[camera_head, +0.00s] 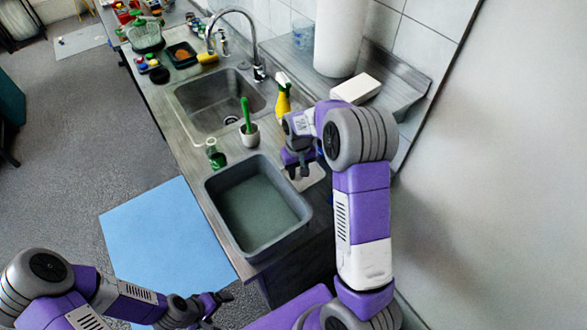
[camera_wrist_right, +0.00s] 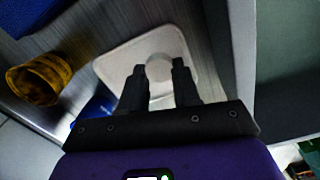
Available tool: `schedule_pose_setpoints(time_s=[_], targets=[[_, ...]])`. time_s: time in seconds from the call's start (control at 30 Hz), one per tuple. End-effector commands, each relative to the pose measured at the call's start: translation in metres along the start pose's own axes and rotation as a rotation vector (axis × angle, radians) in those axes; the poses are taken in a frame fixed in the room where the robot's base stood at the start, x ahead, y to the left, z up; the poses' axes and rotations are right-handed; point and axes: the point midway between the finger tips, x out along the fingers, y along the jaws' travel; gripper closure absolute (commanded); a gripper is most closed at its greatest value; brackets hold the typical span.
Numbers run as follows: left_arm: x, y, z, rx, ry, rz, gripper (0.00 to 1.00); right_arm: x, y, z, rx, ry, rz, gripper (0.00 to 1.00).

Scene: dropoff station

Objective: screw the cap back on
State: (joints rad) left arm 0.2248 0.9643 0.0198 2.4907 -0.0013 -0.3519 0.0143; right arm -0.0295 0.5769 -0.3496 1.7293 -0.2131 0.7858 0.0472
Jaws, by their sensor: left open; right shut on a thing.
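My right gripper (camera_head: 298,170) points down over the counter between the grey tub and the wall. In the right wrist view its two fingers (camera_wrist_right: 159,72) are closed on a pale round cap (camera_wrist_right: 159,66). Below the cap is a whitish, rounded-square container (camera_wrist_right: 120,62), which also shows partly under the gripper in the head view (camera_head: 314,176). I cannot tell whether the cap touches the container's neck or how far it is threaded; the fingers hide its sides. My left gripper (camera_head: 222,304) is open and empty, low over the floor in front of the counter.
A grey tub (camera_head: 213,192) stands just left of the container. A yellow spray bottle (camera_head: 283,102) is behind my right gripper. A blue mat (camera_head: 150,230) lies on the floor.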

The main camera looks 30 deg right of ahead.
Motion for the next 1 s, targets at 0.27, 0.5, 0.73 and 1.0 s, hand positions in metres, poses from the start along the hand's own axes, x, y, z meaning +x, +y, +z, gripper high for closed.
schedule_pose_setpoints(time_s=[0.27, 0.5, 0.73, 1.0], targets=[[0.004, -0.002, 0.000, 0.000, 0.000, 0.000, 0.07, 0.000, 0.014, 0.058, 0.001, 0.002, -0.002, 0.96], [0.006, -0.002, 0.000, 0.000, 0.000, 0.000, 0.07, 0.000, 0.025, 0.103, 0.001, 0.003, -0.002, 0.96], [0.006, -0.002, 0.000, 0.000, 0.000, 0.000, 0.07, 0.000, 0.033, 0.135, 0.001, 0.004, -0.001, 0.96], [0.006, -0.002, 0.000, 0.000, 0.000, 0.000, 0.07, 0.000, 0.037, 0.151, -0.001, 0.003, 0.000, 0.96]])
